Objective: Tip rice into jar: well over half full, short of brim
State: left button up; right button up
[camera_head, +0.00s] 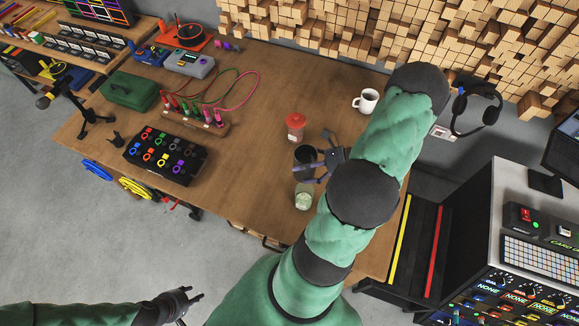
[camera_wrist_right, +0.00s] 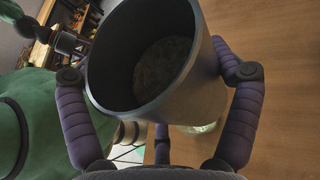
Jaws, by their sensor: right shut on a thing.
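My right gripper (camera_head: 312,170) is shut on a dark grey cup (camera_head: 305,154), its purple fingers on both sides of the wall. In the right wrist view the cup (camera_wrist_right: 140,65) shows its open mouth, with dim, grainy contents low inside. A clear glass jar (camera_head: 303,196) stands on the table just in front of the cup, with something pale greenish in its lower part; its exact fill level cannot be told. A bit of the jar (camera_wrist_right: 205,127) shows behind the cup in the right wrist view. My left gripper (camera_head: 190,304) is open and empty, off the table's front.
A red-lidded container (camera_head: 295,126) stands just behind the cup. A white mug (camera_head: 366,101) is at the back right. A black box of coloured knobs (camera_head: 165,155) and a cable rack (camera_head: 199,123) are to the left. The table's middle is clear.

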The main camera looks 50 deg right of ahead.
jog(key=shift+s+d, duration=0.2)
jog(key=shift+d, duration=0.05)
jog(key=shift+w+d+f+n+t+h+b, duration=0.1)
jog(key=shift+f+n+h+b, duration=0.1)
jog(key=shift+f+b, duration=0.5)
jog(key=shift+w+d+f+n+t+h+b, duration=0.15)
jog(key=shift+f+n+b, duration=0.1)
jog(key=shift+b, duration=0.75)
jog(key=shift+w+d+f+n+t+h+b, duration=0.15)
jog(key=shift+f+b, duration=0.35)
jog(key=shift+b, duration=0.35)
jog(key=shift+w+d+n+b, duration=0.25)
jog(key=shift+n+b, duration=0.45)
jog(key=shift+b, duration=0.75)
jog(key=shift+w+d+f+n+t+h+b, duration=0.15)
jog(key=shift+n+t+h+b, duration=0.2)
jog(key=shift+b, duration=0.6)
jog(key=shift+w+d+n+t+h+b, duration=0.15)
jog(key=shift+n+t+h+b, duration=0.15)
jog(key=shift+b, duration=0.65)
jog(key=shift+n+t, duration=0.35)
jog(key=shift+n, duration=0.4)
jog(key=f+b, duration=0.2)
jog(key=b, duration=0.1)
jog(key=f+b, duration=0.3)
jog(key=b, duration=0.1)
jog(key=shift+w+d, duration=0.15)
jog(key=shift+d, duration=0.05)
